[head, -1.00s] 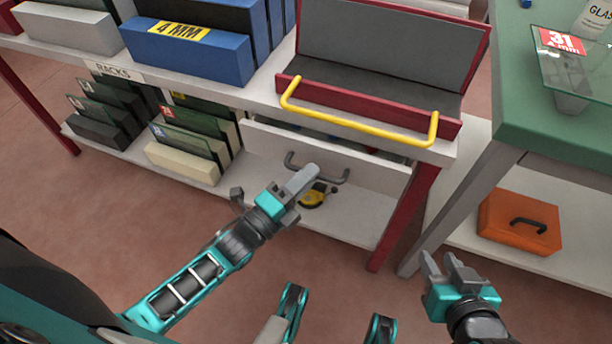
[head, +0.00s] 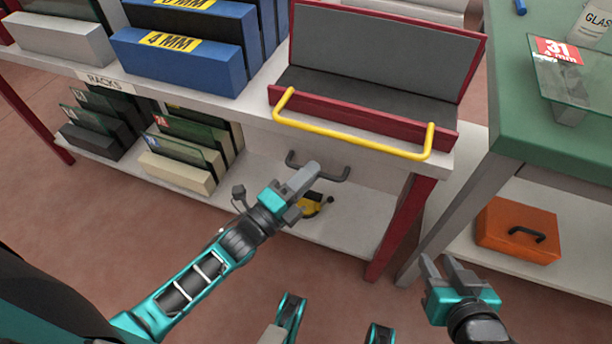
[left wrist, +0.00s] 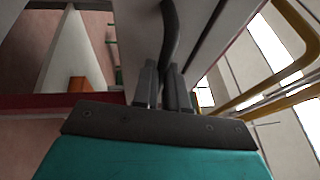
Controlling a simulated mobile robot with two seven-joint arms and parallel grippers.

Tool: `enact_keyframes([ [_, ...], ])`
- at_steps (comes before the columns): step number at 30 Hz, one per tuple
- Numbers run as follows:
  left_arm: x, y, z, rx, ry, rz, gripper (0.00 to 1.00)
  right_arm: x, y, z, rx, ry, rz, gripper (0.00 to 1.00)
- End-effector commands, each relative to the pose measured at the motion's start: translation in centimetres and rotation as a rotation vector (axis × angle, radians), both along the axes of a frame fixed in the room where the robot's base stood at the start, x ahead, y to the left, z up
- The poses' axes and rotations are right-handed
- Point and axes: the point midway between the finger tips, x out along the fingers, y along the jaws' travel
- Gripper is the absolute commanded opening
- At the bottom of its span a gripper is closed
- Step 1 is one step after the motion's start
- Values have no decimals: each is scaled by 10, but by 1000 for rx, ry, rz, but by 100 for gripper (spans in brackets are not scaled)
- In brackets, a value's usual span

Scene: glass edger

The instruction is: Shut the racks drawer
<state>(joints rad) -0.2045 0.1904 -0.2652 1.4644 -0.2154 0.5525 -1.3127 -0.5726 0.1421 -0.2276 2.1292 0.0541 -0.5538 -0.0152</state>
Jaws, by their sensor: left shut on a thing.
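The racks drawer is a white front (head: 353,170) with a dark grey bar handle (head: 331,176), under the upper shelf of the racks bench. In the head view its front sits up under the shelf edge, and I see no open gap above it. My left gripper (head: 312,176) is at the handle, its fingers shut on it. In the left wrist view the dark handle bar (left wrist: 172,45) runs between the two fingers (left wrist: 163,85). My right gripper (head: 448,268) is apart from the drawer, at lower right, with its fingers spread and nothing between them.
A yellow bar (head: 352,138) runs along the red-edged tray above the drawer. A yellow and black tool (head: 311,205) lies on the lower shelf behind my left gripper. A red leg (head: 400,225) stands right of the drawer. An orange case (head: 518,230) sits under the green table (head: 545,130).

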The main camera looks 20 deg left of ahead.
Motion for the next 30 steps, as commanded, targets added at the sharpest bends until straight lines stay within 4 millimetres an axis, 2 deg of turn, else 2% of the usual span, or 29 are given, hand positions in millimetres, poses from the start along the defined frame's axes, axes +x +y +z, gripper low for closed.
enact_keyframes([
  [1,4,1,1,0,0,7,13,0,0,0,0,1,0,37],
  [9,3,1,1,-1,0,6,37,-2,0,-1,0,4,0,37],
  [19,-4,4,0,0,2,5,37,-3,1,0,1,6,1,37],
  [23,-23,12,-4,0,5,5,37,-3,0,5,2,3,0,37],
  [30,-71,35,-13,0,5,5,37,-3,-1,7,-2,4,-4,37],
])
